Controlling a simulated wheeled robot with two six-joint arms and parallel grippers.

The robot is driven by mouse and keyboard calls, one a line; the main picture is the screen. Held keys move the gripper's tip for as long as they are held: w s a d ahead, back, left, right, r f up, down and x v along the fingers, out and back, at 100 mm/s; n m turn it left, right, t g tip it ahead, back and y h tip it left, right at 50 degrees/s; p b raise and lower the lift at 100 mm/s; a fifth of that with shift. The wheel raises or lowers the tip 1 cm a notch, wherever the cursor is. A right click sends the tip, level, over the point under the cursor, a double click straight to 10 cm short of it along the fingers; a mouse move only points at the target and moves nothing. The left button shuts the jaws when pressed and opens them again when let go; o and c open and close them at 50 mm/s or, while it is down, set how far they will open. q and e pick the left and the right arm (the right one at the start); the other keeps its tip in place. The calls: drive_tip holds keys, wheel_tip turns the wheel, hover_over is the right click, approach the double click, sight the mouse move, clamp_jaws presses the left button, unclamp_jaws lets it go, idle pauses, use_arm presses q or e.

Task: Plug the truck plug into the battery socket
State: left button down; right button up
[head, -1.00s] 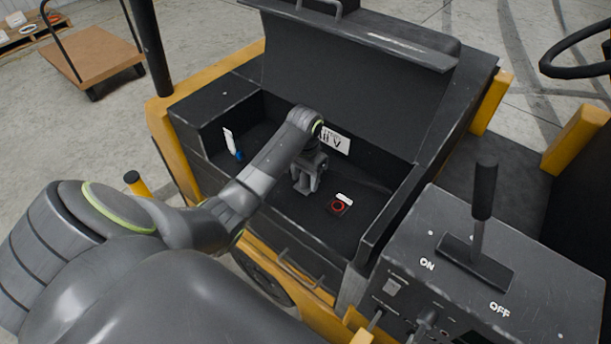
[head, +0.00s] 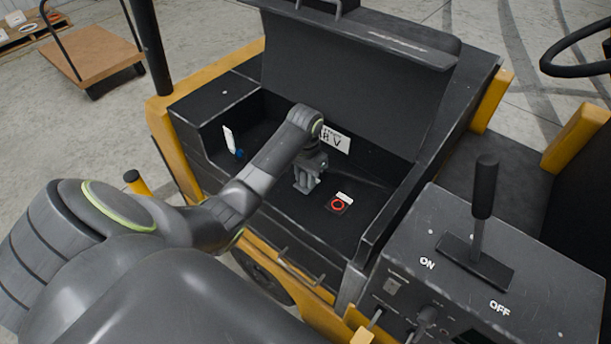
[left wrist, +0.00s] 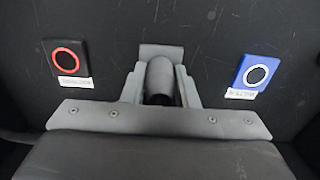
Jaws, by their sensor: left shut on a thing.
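My left gripper (head: 307,184) points down inside the open black compartment of the truck. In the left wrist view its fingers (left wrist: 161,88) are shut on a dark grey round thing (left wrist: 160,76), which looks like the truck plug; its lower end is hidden. A dark square with a red ring (head: 337,204) and a white label lies to the right of the gripper; it also shows in the left wrist view (left wrist: 67,62). A blue square with a ringed dark hole (left wrist: 257,74) is on the other side. Neither label is readable. My right gripper is not in view.
The compartment's raised lid (head: 350,80) stands behind my gripper, with a white label (head: 335,138) below it. A white tag (head: 229,140) stands at the left. A control box with a lever (head: 484,190) is at the right. The compartment walls are close around.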

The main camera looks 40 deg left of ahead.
use_arm(q)
drive_tip(key=shift+w+r, duration=0.1)
drive_tip(key=shift+r, duration=2.95)
